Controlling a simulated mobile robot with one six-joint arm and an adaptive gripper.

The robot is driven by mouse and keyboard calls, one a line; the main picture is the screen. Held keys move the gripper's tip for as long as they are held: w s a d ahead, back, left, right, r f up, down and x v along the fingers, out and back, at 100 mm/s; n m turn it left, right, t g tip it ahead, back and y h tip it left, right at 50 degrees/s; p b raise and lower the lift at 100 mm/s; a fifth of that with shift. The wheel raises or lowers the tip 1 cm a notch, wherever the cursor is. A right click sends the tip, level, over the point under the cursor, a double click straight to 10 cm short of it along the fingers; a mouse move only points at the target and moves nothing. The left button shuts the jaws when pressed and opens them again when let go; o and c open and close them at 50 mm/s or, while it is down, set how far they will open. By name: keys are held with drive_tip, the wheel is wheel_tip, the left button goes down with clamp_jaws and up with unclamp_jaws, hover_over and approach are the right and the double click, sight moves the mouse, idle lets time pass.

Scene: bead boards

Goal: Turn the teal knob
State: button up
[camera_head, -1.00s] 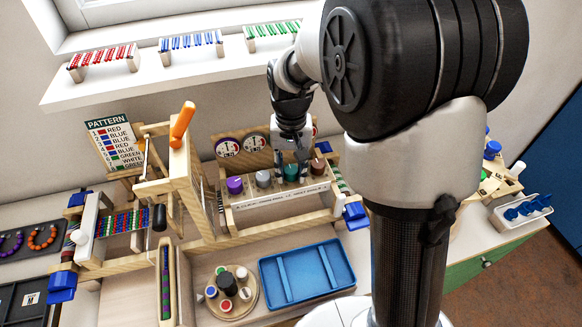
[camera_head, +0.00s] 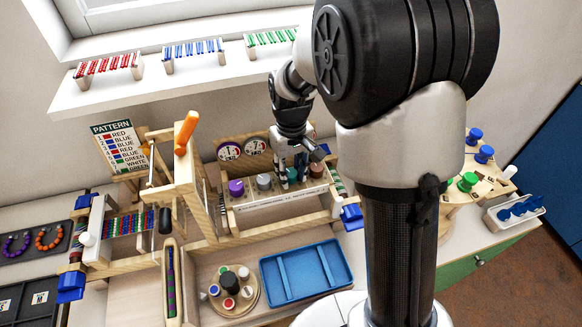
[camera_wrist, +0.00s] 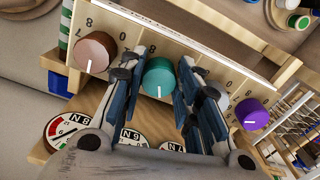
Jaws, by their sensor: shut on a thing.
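The teal knob (camera_wrist: 159,77) sits on a light wooden panel (camera_wrist: 205,62), with a white mark near its lower edge in the wrist view. My gripper (camera_wrist: 164,82) is shut on it, with one finger on each side. In the head view the teal knob (camera_head: 291,175) is partly covered by my gripper (camera_head: 291,170), which reaches down from above. A brown knob (camera_wrist: 95,52) and a purple knob (camera_wrist: 252,114) are on the same panel. A grey knob (camera_head: 264,181) shows beside it in the head view.
Round dials (camera_head: 229,150) stand behind the knobs. A wooden frame with an orange handle (camera_head: 186,132) rises to the left. A blue tray (camera_head: 306,272) and a round board with pots (camera_head: 231,289) lie in front.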

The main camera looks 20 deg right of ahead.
sight(291, 174)
drive_tip(key=shift+n, duration=0.7)
drive_tip(key=shift+p, duration=0.3)
drive_tip(key=o, duration=1.1)
drive_tip(key=shift+r, duration=6.05)
